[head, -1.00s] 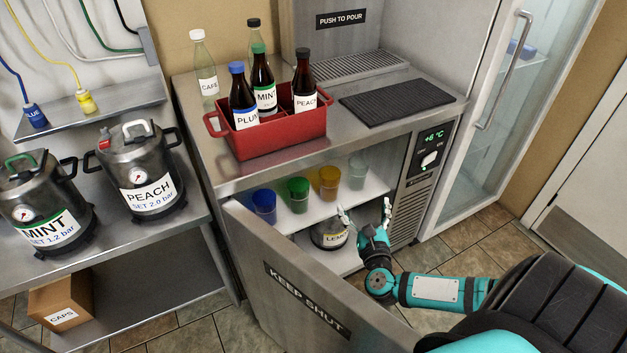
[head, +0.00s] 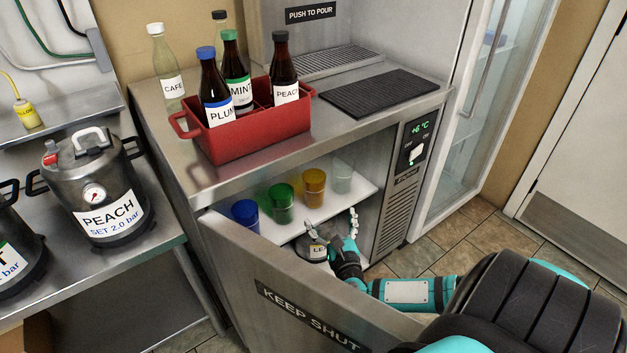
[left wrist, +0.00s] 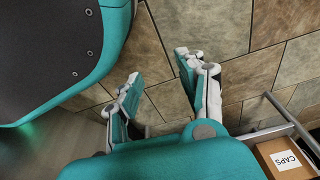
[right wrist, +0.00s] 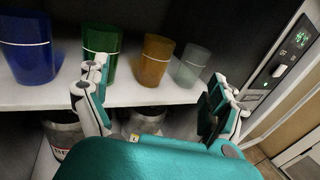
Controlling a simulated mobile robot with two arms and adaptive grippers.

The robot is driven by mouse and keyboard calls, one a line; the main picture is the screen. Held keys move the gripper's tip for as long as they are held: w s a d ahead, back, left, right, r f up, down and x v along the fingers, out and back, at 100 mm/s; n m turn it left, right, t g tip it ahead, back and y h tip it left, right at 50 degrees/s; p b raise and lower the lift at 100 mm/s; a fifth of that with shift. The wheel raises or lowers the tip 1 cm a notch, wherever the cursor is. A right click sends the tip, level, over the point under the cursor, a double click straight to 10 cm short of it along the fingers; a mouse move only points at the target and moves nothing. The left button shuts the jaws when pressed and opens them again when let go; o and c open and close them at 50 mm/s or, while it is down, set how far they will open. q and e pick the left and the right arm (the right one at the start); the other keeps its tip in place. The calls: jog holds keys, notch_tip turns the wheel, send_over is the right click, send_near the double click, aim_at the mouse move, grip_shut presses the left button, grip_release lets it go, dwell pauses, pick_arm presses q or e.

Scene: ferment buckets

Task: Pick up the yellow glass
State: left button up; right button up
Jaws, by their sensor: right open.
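The yellow glass (head: 314,187), amber in colour, stands upright on the upper shelf of the open fridge, between the green glass (head: 282,202) and a clear glass (head: 342,176). In the right wrist view the yellow glass (right wrist: 157,62) stands ahead, beyond my fingers. My right gripper (head: 333,226) is open and empty in front of the shelf, just below its edge in the head view. It also shows in the right wrist view (right wrist: 158,98), fingers spread and apart from the glass. My left gripper (left wrist: 160,82) is open and empty over the tiled floor.
A blue glass (head: 246,214) stands left of the green one. A labelled pot (head: 312,249) sits on the lower level behind my right gripper. The fridge door (head: 290,290) stands open at the front left. A red crate (head: 250,138) with bottles is on top.

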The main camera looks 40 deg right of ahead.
aim_at(317, 187)
jog(key=b+x, duration=0.1)
jog(key=x, duration=0.9)
jog(key=shift+w+d+f+b, duration=0.1)
jog(key=shift+w+b, duration=0.15)
jog(key=shift+b, duration=0.05)
jog(key=shift+x, duration=0.8)
jog(key=x, duration=0.1)
jog(key=b+x, duration=0.1)
jog(key=x, duration=0.2)
jog(key=shift+w+f+b, duration=0.15)
jog(key=shift+f+b, duration=0.15)
jog(key=shift+f, duration=0.05)
jog(key=shift+w+d, duration=0.15)
jog(key=shift+w, duration=0.1)
pick_arm(q)
jog(key=w+r, duration=0.5)
jog(key=r, duration=0.5)
jog(key=shift+w+d+t, duration=0.2)
jog(key=shift+d+t, duration=0.15)
jog(key=shift+t, duration=0.05)
pick_arm(e)
jog(key=shift+c, duration=0.2)
jog(key=c, duration=1.6)
jog(key=shift+r, duration=0.1)
jog(key=shift+c, duration=0.8)
